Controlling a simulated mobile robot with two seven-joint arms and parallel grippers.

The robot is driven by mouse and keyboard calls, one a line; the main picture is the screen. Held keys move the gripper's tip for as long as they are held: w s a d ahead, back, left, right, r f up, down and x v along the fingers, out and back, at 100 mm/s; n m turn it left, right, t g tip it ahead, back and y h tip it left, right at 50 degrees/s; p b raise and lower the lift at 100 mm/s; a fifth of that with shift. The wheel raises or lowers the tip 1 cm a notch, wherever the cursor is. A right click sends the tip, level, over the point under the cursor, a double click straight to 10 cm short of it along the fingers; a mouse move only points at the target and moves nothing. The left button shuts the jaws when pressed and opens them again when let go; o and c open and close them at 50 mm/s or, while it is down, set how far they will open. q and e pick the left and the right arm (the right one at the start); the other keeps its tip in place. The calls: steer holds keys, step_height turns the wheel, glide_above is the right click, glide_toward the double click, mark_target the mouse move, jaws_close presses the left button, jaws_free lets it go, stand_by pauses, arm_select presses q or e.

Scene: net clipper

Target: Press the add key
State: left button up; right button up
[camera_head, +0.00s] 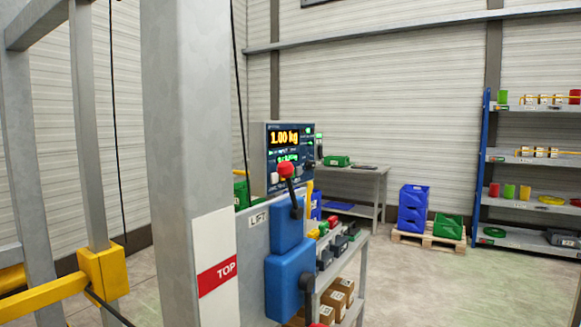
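A dark blue panel (269,166) stands behind the grey post, partly hidden by a lever with a red ball knob. Its upper screen (284,137) reads "1.00 kg" in yellow digits. A smaller line of green characters shows below it. A pale key (274,178) sits at the panel's lower left, and small keys or lights line its right side. Their labels are too small to read, so I cannot tell which is the add key. Neither of my grippers is in view.
A grey post (187,110) fills the near left. Blue boxes (288,280) with a red-knobbed lever (286,170) stand before the panel. A yellow rail (45,297) is at lower left. Blue crates (413,208) and shelving (528,155) are at right. The right floor is clear.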

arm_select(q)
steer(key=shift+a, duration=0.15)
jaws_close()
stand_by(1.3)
